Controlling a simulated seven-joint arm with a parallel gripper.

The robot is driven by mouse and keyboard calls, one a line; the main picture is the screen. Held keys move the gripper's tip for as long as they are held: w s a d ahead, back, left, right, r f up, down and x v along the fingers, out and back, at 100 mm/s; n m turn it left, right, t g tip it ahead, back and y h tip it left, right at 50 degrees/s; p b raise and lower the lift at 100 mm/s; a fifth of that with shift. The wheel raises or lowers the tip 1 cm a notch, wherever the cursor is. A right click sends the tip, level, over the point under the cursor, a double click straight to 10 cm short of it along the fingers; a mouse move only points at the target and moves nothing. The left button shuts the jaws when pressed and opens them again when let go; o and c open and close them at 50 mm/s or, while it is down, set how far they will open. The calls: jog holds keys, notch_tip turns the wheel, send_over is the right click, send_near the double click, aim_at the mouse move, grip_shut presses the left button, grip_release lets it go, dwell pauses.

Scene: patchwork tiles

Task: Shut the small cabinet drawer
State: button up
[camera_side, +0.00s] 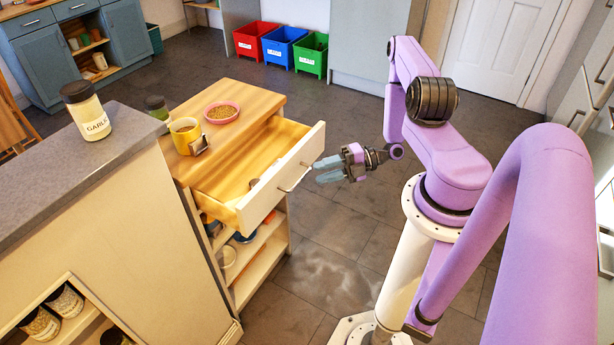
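The small cabinet (267,98) is a wooden unit with a light wood top and open shelves below. Its drawer (281,177) is pulled out toward my arm, with a cream front and a small metal handle (293,179). Part of the drawer's inside shows, with a small item in it near the front.
On the cabinet top are a yellow mug (184,136) and a pink bowl of food (222,112). A counter (60,165) with a garlic jar (85,110) stands at left. Red, blue and green bins (286,47) stand at the back. The floor right of the cabinet is clear.

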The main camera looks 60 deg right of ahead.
jog(key=shift+x, duration=2.65)
grip_shut()
